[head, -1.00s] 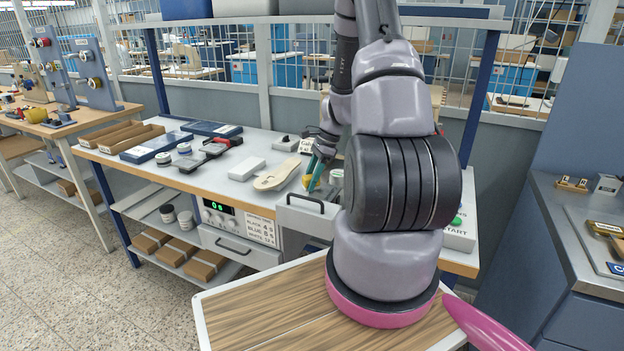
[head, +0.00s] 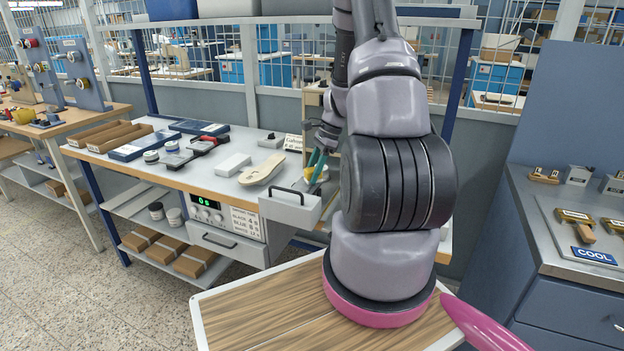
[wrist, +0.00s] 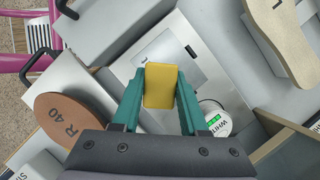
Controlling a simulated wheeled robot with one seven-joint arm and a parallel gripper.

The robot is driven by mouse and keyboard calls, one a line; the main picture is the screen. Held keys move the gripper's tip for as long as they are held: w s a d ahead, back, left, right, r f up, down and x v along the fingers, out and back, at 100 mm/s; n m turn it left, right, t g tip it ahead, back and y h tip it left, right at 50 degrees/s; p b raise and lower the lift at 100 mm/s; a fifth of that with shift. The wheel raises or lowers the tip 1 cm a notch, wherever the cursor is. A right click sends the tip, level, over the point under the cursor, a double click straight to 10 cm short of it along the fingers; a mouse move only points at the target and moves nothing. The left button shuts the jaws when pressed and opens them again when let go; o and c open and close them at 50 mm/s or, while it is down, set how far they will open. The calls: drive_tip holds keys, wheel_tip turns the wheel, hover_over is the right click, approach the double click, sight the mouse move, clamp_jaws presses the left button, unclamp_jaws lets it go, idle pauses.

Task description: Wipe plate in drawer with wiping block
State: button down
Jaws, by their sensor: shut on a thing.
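My gripper (wrist: 158,95) has green fingers shut on the yellow wiping block (wrist: 160,85). In the head view my gripper (head: 315,172) points down at the open grey drawer (head: 288,212), just behind its handle. The metal plate (wrist: 192,42), with a paler rectangle on it, lies inside the drawer. The block overlaps the plate's lower part in the wrist view. I cannot tell whether they touch. In the head view the drawer's front hides the plate, and my arm hides part of the bench behind.
A sole-shaped piece (head: 262,170) and a white block (head: 231,164) lie on the bench left of the drawer. In the wrist view, a brown oval marked R 40 (wrist: 75,118) and a white round container (wrist: 214,118) flank the fingers. A side bench (head: 590,215) stands at right.

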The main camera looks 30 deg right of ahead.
drive_tip(key=shift+s+r, duration=0.2)
drive_tip(key=shift+r, duration=0.45)
drive_tip(key=shift+w+d+r, duration=0.1)
drive_tip(key=shift+r, duration=2.4)
